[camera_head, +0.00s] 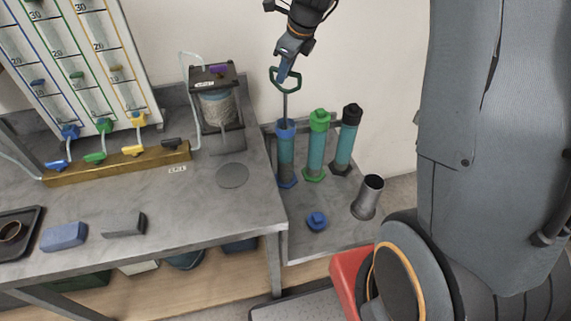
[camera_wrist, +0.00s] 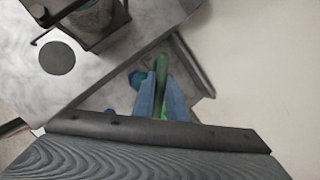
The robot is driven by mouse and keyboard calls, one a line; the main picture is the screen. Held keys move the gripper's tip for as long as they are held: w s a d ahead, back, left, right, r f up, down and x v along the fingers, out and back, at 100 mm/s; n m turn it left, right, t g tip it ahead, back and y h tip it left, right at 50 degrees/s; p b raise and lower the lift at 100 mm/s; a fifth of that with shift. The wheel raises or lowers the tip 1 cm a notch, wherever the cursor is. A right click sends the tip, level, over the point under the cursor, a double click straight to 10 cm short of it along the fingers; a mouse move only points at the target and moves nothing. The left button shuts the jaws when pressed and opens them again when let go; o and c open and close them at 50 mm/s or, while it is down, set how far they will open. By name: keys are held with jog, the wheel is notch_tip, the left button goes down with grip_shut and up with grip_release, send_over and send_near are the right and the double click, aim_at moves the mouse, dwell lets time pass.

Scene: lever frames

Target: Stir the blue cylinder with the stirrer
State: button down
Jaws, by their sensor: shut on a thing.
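The blue cylinder (camera_head: 286,158) stands upright at the left of a row of three on the lower shelf, beside the table. Its top is open to the stirrer, and its blue cap (camera_head: 317,221) lies on the shelf in front. My gripper (camera_head: 284,76) is above the blue cylinder, shut on the green looped handle of the stirrer (camera_head: 285,104). The stirrer's thin rod runs down into the cylinder's top; its lower end is hidden. In the wrist view, my gripper's blue fingers (camera_wrist: 162,98) close around the green handle (camera_wrist: 161,75).
A green-capped cylinder (camera_head: 318,148) and a black-capped cylinder (camera_head: 348,140) stand just to the right. An open grey metal cup (camera_head: 368,197) stands tilted-looking at front right. A jar apparatus (camera_head: 218,108) stands on the table to the left.

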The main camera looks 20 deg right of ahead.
aim_at(287, 91)
jog(key=shift+r, duration=0.1)
notch_tip(287, 91, up, 6)
jog(key=p, duration=0.5)
jog(key=shift+p, duration=0.35)
jog(key=shift+f, duration=0.2)
jog(key=shift+f+b, duration=2.1)
jog(key=shift+f, duration=1.65)
notch_tip(287, 91, down, 6)
jog(key=b, duration=0.4)
jog(key=shift+f, duration=0.25)
